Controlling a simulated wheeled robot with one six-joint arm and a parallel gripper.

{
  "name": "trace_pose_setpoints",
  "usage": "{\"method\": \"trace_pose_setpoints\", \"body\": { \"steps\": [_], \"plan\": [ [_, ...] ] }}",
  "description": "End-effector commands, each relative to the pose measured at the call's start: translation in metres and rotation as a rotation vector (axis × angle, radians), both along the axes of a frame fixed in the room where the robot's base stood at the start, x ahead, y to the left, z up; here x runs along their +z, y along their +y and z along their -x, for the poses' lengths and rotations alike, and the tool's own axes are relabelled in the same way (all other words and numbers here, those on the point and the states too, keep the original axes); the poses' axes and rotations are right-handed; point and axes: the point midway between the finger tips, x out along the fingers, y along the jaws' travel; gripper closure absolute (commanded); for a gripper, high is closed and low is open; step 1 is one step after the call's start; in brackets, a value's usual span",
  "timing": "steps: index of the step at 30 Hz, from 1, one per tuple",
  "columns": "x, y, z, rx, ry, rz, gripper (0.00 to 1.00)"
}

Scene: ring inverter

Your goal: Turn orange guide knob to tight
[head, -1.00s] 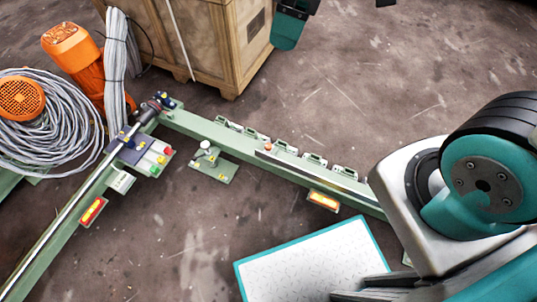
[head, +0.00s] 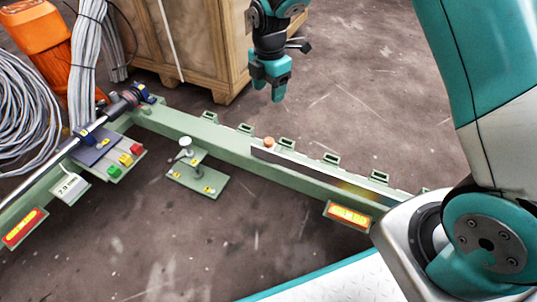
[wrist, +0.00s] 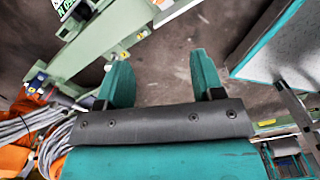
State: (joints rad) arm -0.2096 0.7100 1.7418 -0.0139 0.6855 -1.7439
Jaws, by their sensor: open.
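The small orange guide knob (head: 269,143) sits on top of a thin metal guide strip (head: 320,174) along the green rail in the head view. My gripper (head: 277,93) hangs above and behind the rail, over the floor, apart from the knob. In the wrist view my gripper (wrist: 160,75) shows two teal fingers spread apart with nothing between them. I cannot make out the knob in the wrist view.
A wooden crate (head: 190,50) stands behind the rail. A green bracket with a post (head: 198,183) and a panel with colored buttons (head: 122,160) lie left. Cable coils (head: 30,110) are at far left.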

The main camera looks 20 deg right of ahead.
Motion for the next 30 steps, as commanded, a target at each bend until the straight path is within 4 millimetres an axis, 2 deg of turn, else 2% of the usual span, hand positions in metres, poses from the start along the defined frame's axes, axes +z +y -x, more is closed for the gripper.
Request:
{"method": "trace_pose_setpoints", "body": {
  "steps": [1,8,11,24,30],
  "plan": [
    [-0.017,-0.001,-0.003,0.017,0.000,0.004,0.39],
    [-0.039,-0.003,-0.006,0.048,0.003,0.012,0.39],
    [-0.057,-0.003,-0.006,0.047,0.004,0.013,0.39],
    [-0.158,-0.003,-0.006,0.045,0.003,0.011,0.39],
    [-0.187,-0.003,-0.006,0.045,0.001,0.012,0.39]
  ]
}}
